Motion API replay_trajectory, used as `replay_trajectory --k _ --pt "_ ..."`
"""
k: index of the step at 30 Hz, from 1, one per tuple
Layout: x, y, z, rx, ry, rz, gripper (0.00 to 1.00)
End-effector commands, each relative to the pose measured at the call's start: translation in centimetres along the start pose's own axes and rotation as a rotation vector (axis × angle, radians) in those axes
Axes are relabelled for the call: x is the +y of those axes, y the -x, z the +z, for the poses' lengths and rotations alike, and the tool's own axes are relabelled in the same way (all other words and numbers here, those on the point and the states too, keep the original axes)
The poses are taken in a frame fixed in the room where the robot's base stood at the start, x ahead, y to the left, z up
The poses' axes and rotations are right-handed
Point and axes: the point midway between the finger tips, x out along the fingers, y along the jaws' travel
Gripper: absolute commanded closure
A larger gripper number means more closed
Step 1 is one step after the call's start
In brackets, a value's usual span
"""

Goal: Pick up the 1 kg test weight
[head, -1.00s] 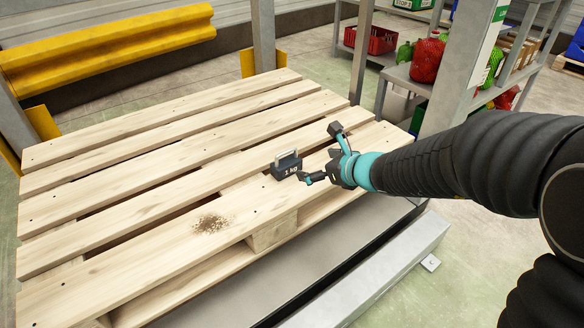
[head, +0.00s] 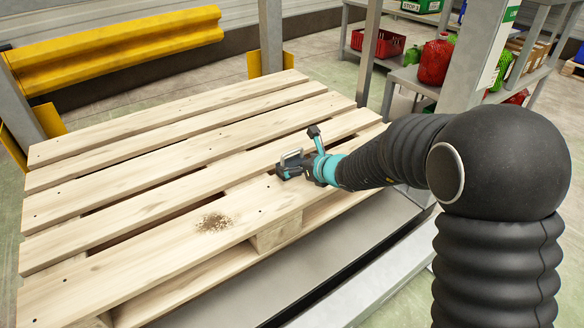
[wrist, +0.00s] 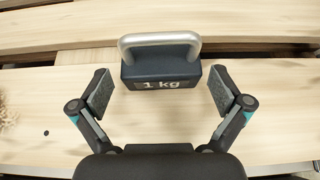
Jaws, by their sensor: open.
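The 1 kg test weight is a dark block with a silver handle and "1 kg" on its front. It stands upright on the pallet's slats. In the wrist view the weight (wrist: 160,72) is at top centre, just beyond my open gripper (wrist: 160,90), with one finger toward each side and a gap on both sides. In the head view the weight (head: 291,160) is partly covered by my gripper (head: 301,157), which is low over the pallet beside it. Nothing is held. Contact cannot be told in the head view.
The wooden pallet (head: 120,190) has gaps between its slats and a patch of brown crumbs (head: 213,222). Metal posts (head: 367,50) and a yellow barrier (head: 120,48) stand behind it. Shelves with a red crate (head: 378,43) are at back right. Most of the pallet is clear.

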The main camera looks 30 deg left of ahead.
Motion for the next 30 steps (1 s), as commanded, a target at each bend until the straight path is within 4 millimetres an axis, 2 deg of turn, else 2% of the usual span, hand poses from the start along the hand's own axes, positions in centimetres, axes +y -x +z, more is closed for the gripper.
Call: replay_trajectory --k 3,7,17,26,30 --pt "-0.1 -1.9 -0.5 0.002 0.000 0.002 0.00" --pt "-0.1 -3.4 -0.3 0.000 0.000 0.001 0.00" --pt "-0.1 -3.9 -0.3 0.000 0.000 0.000 0.00" --pt "-0.1 -3.9 -0.3 0.000 0.000 -0.001 0.75" --pt "-0.1 -3.8 0.0 -0.005 0.001 -0.001 0.76"
